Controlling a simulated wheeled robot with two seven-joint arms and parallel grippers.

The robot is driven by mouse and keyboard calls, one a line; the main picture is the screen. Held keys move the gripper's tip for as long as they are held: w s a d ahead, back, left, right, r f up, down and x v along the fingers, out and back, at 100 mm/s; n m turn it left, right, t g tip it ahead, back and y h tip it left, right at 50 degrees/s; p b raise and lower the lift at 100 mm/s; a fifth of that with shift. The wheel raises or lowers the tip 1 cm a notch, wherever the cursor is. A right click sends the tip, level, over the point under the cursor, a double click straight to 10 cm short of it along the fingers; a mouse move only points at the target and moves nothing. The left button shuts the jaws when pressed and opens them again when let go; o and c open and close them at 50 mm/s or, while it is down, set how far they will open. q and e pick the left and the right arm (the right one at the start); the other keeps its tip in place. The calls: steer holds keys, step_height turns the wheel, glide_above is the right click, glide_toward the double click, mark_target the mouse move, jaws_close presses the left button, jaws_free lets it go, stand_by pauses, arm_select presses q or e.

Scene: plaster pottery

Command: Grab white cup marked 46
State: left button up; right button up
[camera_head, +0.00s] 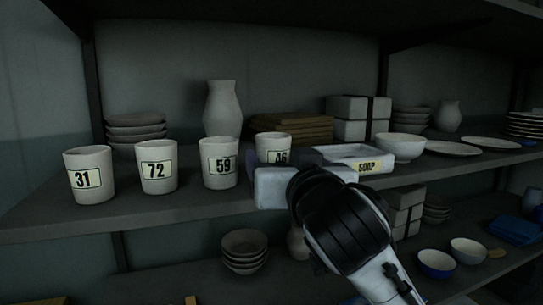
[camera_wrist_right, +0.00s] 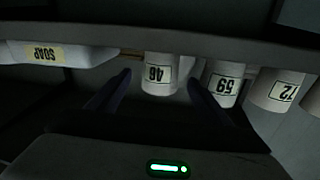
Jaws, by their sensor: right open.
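The white cup marked 46 (camera_head: 272,141) stands upright on the upper shelf at the right end of a row of cups. My right gripper hides its lower part in the head view. In the right wrist view, the cup marked 46 (camera_wrist_right: 157,75) appears upside down, between and beyond the two fingertips. My right gripper (camera_wrist_right: 158,84) is open and empty in front of the cup. In the head view the right gripper (camera_head: 284,175) is at the shelf's front edge. My left gripper is not in view.
Cups marked 59 (camera_head: 219,163), 72 (camera_head: 156,166) and 31 (camera_head: 89,175) stand to the left. The cup marked 59 is close beside one finger in the wrist view. A soap tray (camera_head: 375,166) is close on the right. A vase (camera_head: 222,112) stands behind.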

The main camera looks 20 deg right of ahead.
mark_target(276, 157)
steer(key=w, duration=0.4)
steer(key=w+p, duration=0.1)
steer(key=w, duration=0.1)
steer(key=shift+w+d+f, duration=0.2)
steer(key=shift+f, duration=0.1)
steer(key=c, duration=1.2)
